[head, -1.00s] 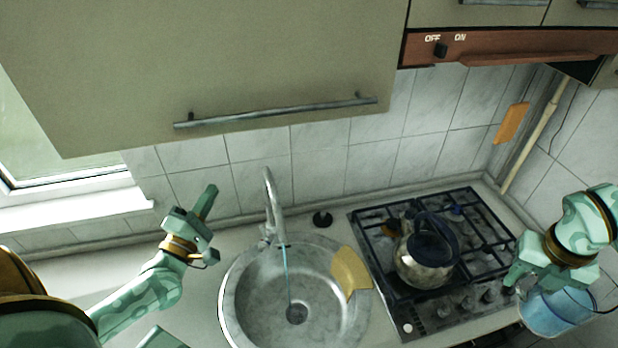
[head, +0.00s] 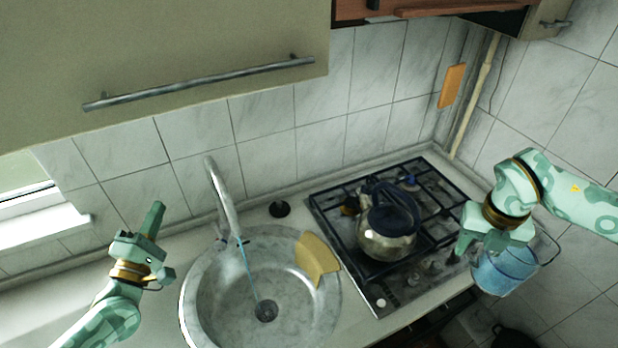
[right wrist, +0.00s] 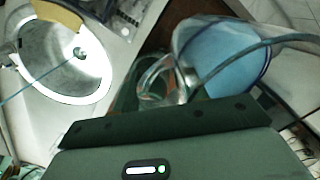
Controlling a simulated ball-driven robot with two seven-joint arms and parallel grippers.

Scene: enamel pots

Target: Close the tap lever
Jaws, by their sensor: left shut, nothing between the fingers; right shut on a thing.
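The metal tap (head: 229,205) stands at the back of the round sink, its tall spout arching forward. A thin stream of water (head: 251,277) runs from it into the sink. The lever is too small to make out clearly at the tap's base. My left gripper (head: 154,216) is shut and empty, left of the tap and apart from it, fingers pointing up. My right gripper (head: 464,245) is shut on a clear jug with blue contents (head: 502,272), past the front right of the stove. The jug and its looped handle also show in the right wrist view (right wrist: 222,58).
The round sink (head: 192,300) has a yellow cloth or board (head: 316,258) on its right rim. A kettle (head: 388,243) stands on the gas stove (head: 325,208). A cabinet (head: 190,50) hangs above.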

